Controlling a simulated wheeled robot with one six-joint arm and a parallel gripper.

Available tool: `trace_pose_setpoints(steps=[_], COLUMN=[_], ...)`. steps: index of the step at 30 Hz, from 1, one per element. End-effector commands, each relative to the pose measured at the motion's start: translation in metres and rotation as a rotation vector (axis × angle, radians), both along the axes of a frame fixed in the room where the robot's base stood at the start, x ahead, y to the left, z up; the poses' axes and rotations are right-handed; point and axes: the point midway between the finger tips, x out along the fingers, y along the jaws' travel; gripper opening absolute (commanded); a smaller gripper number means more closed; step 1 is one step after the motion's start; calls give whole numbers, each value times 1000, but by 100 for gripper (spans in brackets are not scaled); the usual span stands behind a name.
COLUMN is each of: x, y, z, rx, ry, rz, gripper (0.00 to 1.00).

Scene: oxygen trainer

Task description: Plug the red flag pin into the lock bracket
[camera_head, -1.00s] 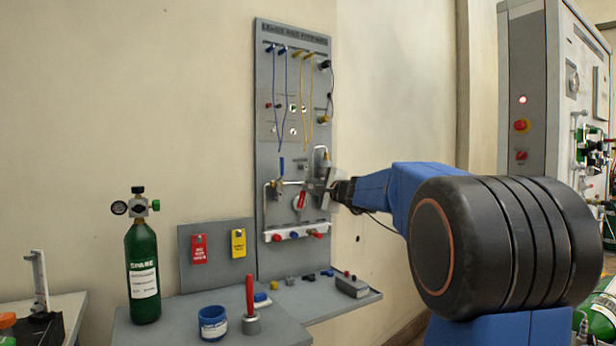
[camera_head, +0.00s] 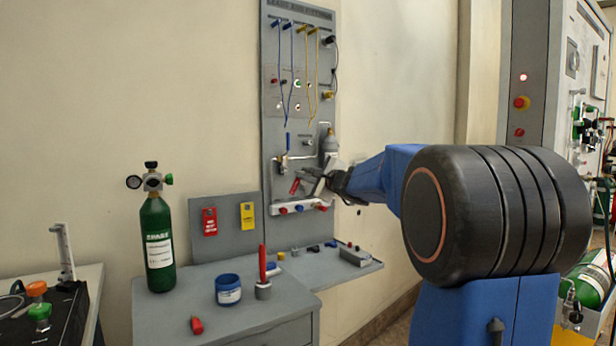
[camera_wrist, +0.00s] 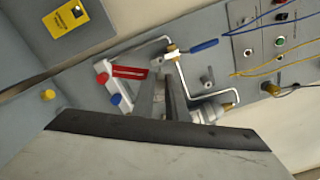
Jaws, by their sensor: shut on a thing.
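My gripper (camera_head: 306,181) is in front of the lower part of the grey wall panel (camera_head: 275,110), shut on the red flag pin. The red flag (camera_head: 295,186) shows tilted at its left side. In the wrist view the gripper fingers (camera_wrist: 162,85) are close together, and the red flag with pale lettering (camera_wrist: 130,72) lies just left of them, in front of a white block. The pin's shaft is hidden by the fingers. A small grey fitting (camera_wrist: 207,75) on the panel may be the lock bracket; I cannot tell for sure.
A white manifold (camera_head: 277,210) with red and blue knobs is below the gripper. A blue-handled valve with white piping (camera_head: 284,158) is close by. The bench (camera_head: 275,310) below carries a green cylinder (camera_head: 159,250), a blue cup (camera_head: 228,290) and small parts.

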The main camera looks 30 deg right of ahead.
Motion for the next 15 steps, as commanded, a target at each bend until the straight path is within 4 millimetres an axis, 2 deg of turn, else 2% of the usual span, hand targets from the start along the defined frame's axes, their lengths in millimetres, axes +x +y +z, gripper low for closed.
trace_pose_setpoints(steps=[15], x=[40], y=[1], z=[-1], rx=[0], ry=[1], rz=[1], gripper=[0])
